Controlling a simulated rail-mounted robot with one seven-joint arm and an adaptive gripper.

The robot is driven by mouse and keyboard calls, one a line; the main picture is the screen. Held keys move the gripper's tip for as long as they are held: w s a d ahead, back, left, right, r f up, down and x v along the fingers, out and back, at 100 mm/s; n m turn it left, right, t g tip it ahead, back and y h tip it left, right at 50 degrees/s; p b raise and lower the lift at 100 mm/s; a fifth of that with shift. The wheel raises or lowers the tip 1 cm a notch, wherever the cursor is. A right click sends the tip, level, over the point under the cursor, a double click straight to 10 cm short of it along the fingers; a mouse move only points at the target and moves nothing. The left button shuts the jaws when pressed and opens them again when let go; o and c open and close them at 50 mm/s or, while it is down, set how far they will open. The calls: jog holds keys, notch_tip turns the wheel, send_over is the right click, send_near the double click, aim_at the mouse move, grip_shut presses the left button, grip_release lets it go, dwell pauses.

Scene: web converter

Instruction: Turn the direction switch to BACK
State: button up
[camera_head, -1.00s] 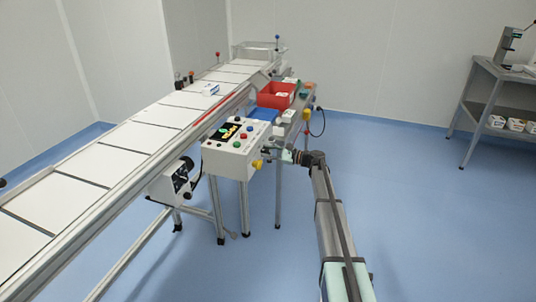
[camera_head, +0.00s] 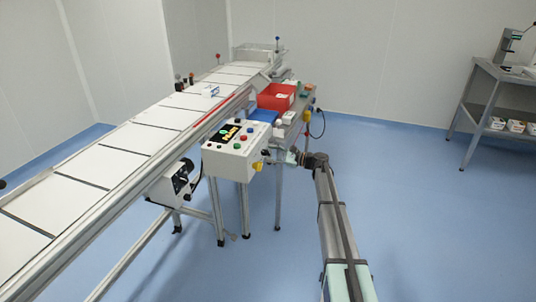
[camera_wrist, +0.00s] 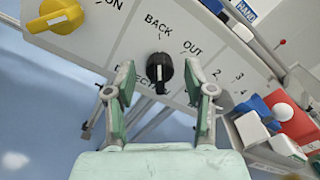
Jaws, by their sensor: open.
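The direction switch (camera_wrist: 159,68) is a black knob on the white panel in the wrist view, with the labels BACK at its upper left and OUT at its upper right. I cannot tell clearly which label it points at. My gripper (camera_wrist: 161,84) is open, with one finger on each side of the knob; I cannot tell whether they touch it. In the head view my gripper (camera_head: 270,160) is at the right side of the white control box (camera_head: 232,160). The direction switch is too small to make out there.
A large yellow knob (camera_wrist: 54,16) is to the left of the switch in the wrist view. A red bin (camera_head: 275,97) and a blue one (camera_head: 264,115) stand behind the control box. The conveyor (camera_head: 120,140) runs along its left.

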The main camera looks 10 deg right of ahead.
jog(key=v, duration=1)
jog(key=shift+d, duration=0.2)
jog(key=shift+s, duration=0.1)
jog(key=s+a+f+n+g+h+p, duration=0.1)
jog(key=s+a+f+n+g+h, duration=0.15)
jog(key=s+f, duration=0.75)
jog(key=s+a+f+n+g+h+p, duration=0.1)
jog(key=s+a+f+n+g+h, duration=0.15)
jog(key=s+f, duration=0.7)
jog(key=s+a+f+n+g+h+p, duration=0.1)
jog(key=s+a+f+n+g+h, duration=0.2)
jog(key=s+f, duration=0.7)
jog(key=s+a+f+n+g+h+p, duration=0.1)
jog(key=s+n+g+h+p, duration=0.2)
jog(key=s, duration=1.9)
jog(key=s+a+f+n+g+h+p, duration=0.1)
jog(key=s+n+g+h+p, duration=0.3)
jog(key=s, duration=1.8)
jog(key=shift+a+f+n+h, duration=0.3)
jog(key=shift+n+h, duration=0.1)
jog(key=shift+n, duration=0.3)
